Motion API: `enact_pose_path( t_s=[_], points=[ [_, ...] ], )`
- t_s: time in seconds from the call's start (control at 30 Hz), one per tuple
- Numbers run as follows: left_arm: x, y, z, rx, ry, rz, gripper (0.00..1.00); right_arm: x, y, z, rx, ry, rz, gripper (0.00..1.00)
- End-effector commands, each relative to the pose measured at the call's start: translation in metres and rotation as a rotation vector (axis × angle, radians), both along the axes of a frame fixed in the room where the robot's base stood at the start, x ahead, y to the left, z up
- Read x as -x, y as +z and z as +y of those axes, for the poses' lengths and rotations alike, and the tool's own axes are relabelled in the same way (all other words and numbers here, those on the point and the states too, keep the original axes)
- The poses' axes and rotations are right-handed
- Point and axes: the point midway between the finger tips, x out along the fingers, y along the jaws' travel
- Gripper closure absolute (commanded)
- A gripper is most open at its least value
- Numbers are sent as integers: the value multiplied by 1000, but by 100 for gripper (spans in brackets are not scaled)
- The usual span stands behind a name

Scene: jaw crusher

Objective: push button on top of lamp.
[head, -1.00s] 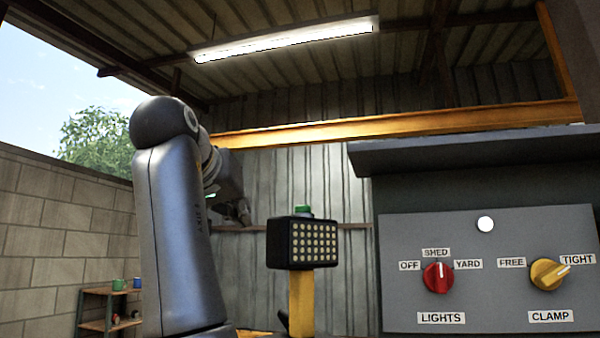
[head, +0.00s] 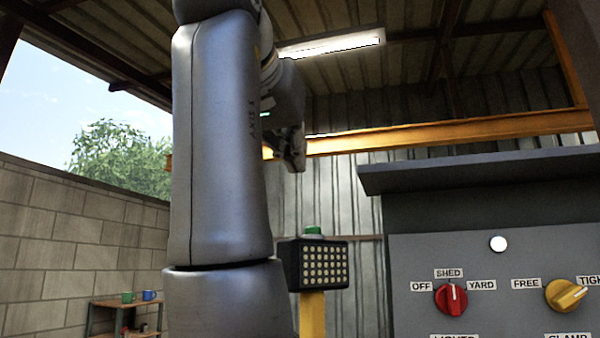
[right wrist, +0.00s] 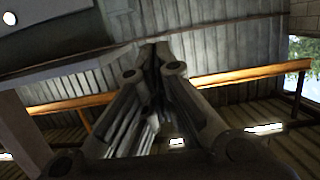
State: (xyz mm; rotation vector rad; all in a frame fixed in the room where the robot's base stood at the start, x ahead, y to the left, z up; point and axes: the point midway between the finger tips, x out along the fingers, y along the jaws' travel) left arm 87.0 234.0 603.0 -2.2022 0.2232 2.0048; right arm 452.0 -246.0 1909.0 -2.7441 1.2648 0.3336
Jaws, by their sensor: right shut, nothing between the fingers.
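The lamp (head: 319,265) is a dark box with a grid of several pale dots on its front, on a yellow post (head: 312,315). A green button (head: 313,231) sits on its top. My right gripper (head: 298,168) is shut and empty, higher than the button and a little to its left in the head view, apart from it. In the right wrist view its closed fingers (right wrist: 155,50) point toward the corrugated wall. The lamp does not show clearly in that view. My left gripper is not in view.
A grey panel (head: 430,270) at the right carries a red knob (head: 451,299) and a yellow knob (head: 566,294), under a dark overhanging ledge (head: 480,172). A shelf (head: 104,318) with mugs stands at the left by a block wall (head: 60,240).

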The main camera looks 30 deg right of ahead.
Motion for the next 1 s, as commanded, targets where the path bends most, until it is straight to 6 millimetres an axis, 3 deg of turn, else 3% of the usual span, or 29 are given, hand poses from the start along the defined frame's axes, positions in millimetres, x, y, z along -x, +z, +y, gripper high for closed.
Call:
enact_pose_path(
  t_s=[0.4, 0.7, 1.0],
  points=[
    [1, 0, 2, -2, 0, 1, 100, -56, -23, -66, -3, -3, 5, 100],
    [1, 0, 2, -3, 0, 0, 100, -57, -51, -65, 0, 0, 1, 100],
    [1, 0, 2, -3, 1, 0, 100, -56, -62, -65, -1, -1, 2, 100]
  ],
)
